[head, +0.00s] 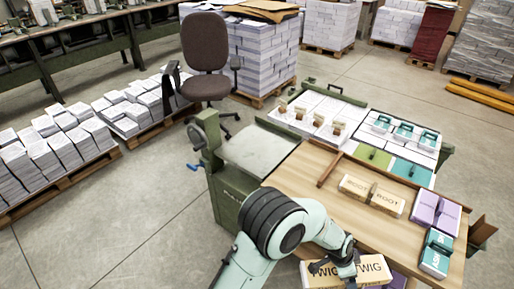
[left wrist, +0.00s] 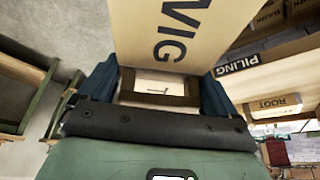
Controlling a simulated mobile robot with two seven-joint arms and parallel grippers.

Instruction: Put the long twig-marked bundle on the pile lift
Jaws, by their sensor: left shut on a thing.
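The long tan bundle marked TWIG (head: 318,273) is at the bottom of the head view, by the table's near edge. My left gripper (head: 346,262) is shut on the middle of it, partly covering the lettering. In the left wrist view the bundle (left wrist: 205,25) rises from between the jaws (left wrist: 158,92). Whether it touches the table is hard to tell. The pile lift appears to be the green-framed stand (head: 232,200) with a bare grey plate (head: 258,150), left of the wooden tabletop and apart from the bundle. My right gripper is not in view.
On the wooden table (head: 305,185) lie a tan ROOT bundle (head: 357,188), a purple bundle (head: 424,207) and a teal one (head: 436,262). A wooden strip (head: 330,163) runs along the board. Paper stacks and small blocks fill the back. A chair (head: 205,55) stands behind the lift.

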